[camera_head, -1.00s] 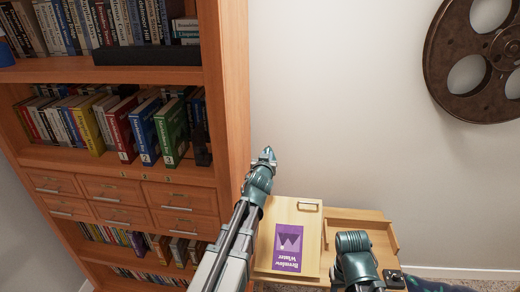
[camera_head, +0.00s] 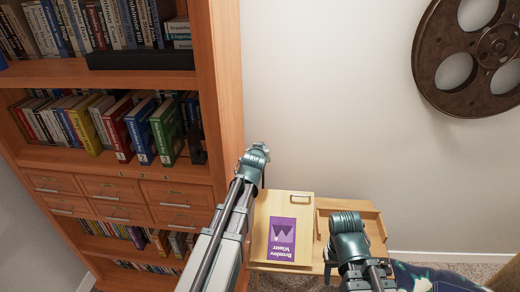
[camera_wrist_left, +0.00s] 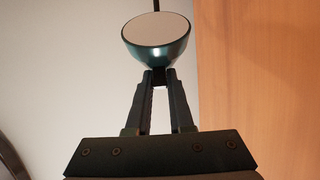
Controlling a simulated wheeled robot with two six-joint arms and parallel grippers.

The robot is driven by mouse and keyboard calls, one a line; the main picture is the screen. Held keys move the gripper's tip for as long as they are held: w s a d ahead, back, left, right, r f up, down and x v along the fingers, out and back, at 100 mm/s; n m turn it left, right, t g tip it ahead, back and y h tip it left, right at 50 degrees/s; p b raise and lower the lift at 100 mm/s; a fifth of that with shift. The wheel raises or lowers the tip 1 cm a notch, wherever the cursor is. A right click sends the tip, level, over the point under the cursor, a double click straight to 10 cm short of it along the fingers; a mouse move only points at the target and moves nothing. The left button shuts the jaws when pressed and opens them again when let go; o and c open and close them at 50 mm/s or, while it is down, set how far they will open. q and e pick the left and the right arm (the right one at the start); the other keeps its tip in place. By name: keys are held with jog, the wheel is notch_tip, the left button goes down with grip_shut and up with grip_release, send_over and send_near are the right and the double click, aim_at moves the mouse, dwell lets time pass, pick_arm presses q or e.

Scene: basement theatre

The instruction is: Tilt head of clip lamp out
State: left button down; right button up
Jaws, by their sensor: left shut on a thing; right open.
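The clip lamp's head (camera_wrist_left: 158,40) is a teal bowl with a pale round face, seen in the left wrist view against the wall and the wooden bookcase side. My left gripper (camera_wrist_left: 159,80) is shut at the lower rim of this head, with the fingers meeting just under it. In the head view my left arm ends beside the bookcase edge; the lamp itself cannot be made out there. My right gripper (camera_head: 347,224) is over the small wooden table, open; its fingers are hard to make out and it holds nothing visible.
A tall wooden bookcase (camera_head: 226,110) with books and drawers fills the left. A low wooden table (camera_head: 300,208) carries a purple book (camera_head: 281,240) and has an open tray-like part on its right. A film reel (camera_head: 432,62) hangs on the wall. The wall between is bare.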

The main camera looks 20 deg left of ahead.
pick_arm(q)
jog(key=shift+f, duration=0.15)
jog(key=c, duration=1.2)
grip_release()
jog(key=o, duration=0.4)
jog(key=shift+w+f, duration=0.1)
pick_arm(e)
jog(key=shift+w, duration=0.1)
